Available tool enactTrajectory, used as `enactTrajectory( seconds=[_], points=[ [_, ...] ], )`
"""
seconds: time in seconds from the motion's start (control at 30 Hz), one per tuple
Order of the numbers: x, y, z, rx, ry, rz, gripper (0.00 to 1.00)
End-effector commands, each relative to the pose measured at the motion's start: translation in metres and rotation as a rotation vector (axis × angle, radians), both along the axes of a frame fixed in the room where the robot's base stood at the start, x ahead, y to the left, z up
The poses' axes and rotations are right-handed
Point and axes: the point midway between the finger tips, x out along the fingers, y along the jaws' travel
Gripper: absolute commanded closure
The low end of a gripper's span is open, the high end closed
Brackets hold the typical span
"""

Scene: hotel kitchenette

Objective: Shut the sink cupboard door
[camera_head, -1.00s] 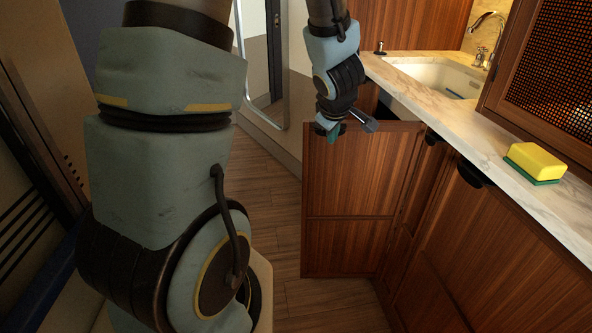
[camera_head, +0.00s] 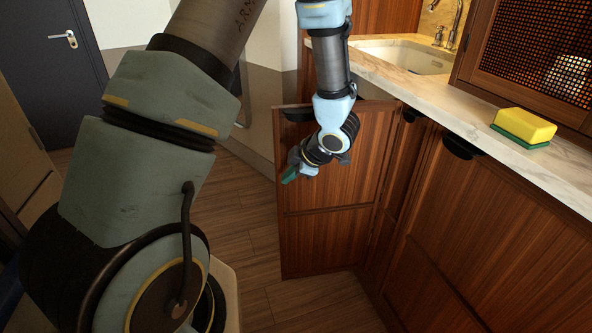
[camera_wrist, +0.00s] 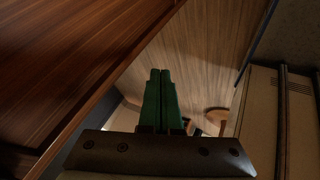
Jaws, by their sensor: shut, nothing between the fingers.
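The sink cupboard door (camera_head: 335,231) is a reddish-brown wood panel. It stands open, sticking out from the cabinet front below the sink (camera_head: 405,57). A dark pull (camera_head: 297,115) shows near its top left corner. My gripper (camera_head: 290,175) hangs in front of the door's near face, below its top edge and close to its free left edge. Whether it touches the door I cannot tell. In the wrist view its green fingers (camera_wrist: 161,100) are together and empty, and a wood panel (camera_wrist: 65,60), seemingly the door, fills the upper left.
A marble counter (camera_head: 440,103) runs along the right, with a yellow and green sponge (camera_head: 524,126) on it. Closed cabinet fronts (camera_head: 480,235) with dark pulls stand below. The wooden floor (camera_head: 230,215) left of the door is clear. A dark room door (camera_head: 62,75) is at far left.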

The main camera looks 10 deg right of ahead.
Motion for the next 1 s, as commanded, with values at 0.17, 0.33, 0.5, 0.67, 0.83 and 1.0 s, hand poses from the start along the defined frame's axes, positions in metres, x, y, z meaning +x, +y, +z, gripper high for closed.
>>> enactTrajectory(
  seconds=[0.17,0.33,0.5,0.67,0.83,1.0],
  points=[
    [0.022,0.008,-0.019,-0.003,-0.002,0.002,1.0],
    [0.043,0.007,-0.018,-0.003,0.0,0.001,1.0],
    [0.051,0.007,-0.019,-0.002,0.0,0.0,1.0],
    [0.052,0.007,-0.019,-0.002,0.0,-0.001,1.0],
    [0.052,0.007,-0.019,-0.002,0.0,-0.001,1.0],
    [0.058,0.007,-0.019,-0.001,-0.001,-0.017,1.0]
  ],
)
